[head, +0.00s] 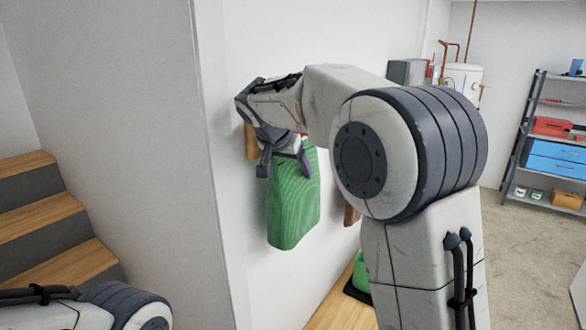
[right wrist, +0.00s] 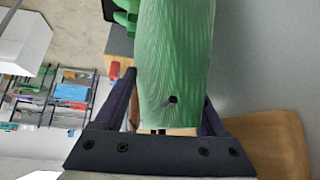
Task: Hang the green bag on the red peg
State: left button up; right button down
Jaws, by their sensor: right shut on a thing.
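The green bag (head: 293,210) hangs below my right gripper (head: 284,166), close to the white wall. The right gripper is shut on the bag's upper part. In the right wrist view the bag (right wrist: 175,60) lies between the two fingers, with a small dark round spot on it. A small bit of red (head: 303,135) shows just behind the gripper; I cannot tell whether it is the red peg. The bag's top and any loop are hidden. My left arm shows at the lower left, but its gripper is out of view.
A wooden board (head: 251,141) is on the wall behind the gripper and also shows in the right wrist view (right wrist: 275,140). A brown item (head: 351,213) hangs to the right. A green object (head: 361,272) sits low near a wooden surface (head: 340,305). Wooden stairs (head: 45,225) stand left.

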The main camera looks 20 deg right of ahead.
grip_release()
jog(key=shift+r, duration=0.1)
